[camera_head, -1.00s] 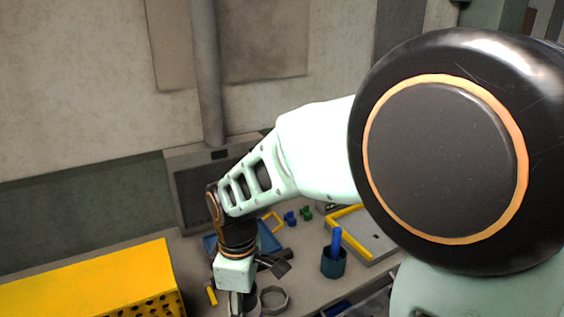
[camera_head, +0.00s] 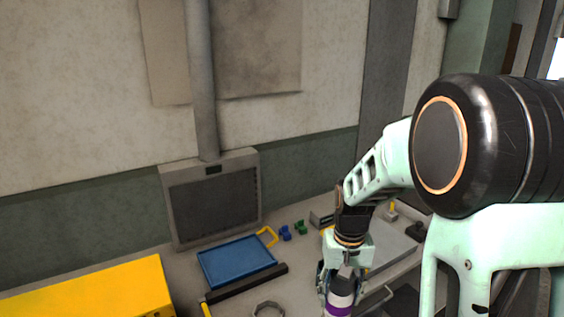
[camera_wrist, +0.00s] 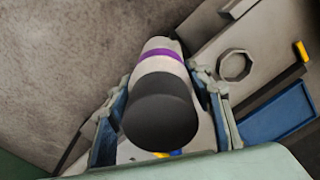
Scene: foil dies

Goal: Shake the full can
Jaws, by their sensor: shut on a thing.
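My gripper (camera_head: 338,279) is shut on a spray can (camera_head: 340,300) at the lower middle of the head view. The can is pale with a purple band, and its lower part is cut off by the frame edge. In the wrist view the can (camera_wrist: 163,75) lies between the two fingers, with its dark grey round end (camera_wrist: 160,118) facing the camera and the purple band farther away. The can appears to be held clear of the bench. Whether it is full cannot be seen.
A blue tray (camera_head: 236,262) lies on the bench (camera_head: 240,308), with a black bar in front of it. A grey ring (camera_head: 268,310), small blue and green pieces and a yellow box (camera_head: 95,296) are nearby. A grey framed panel (camera_head: 212,203) stands against the wall.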

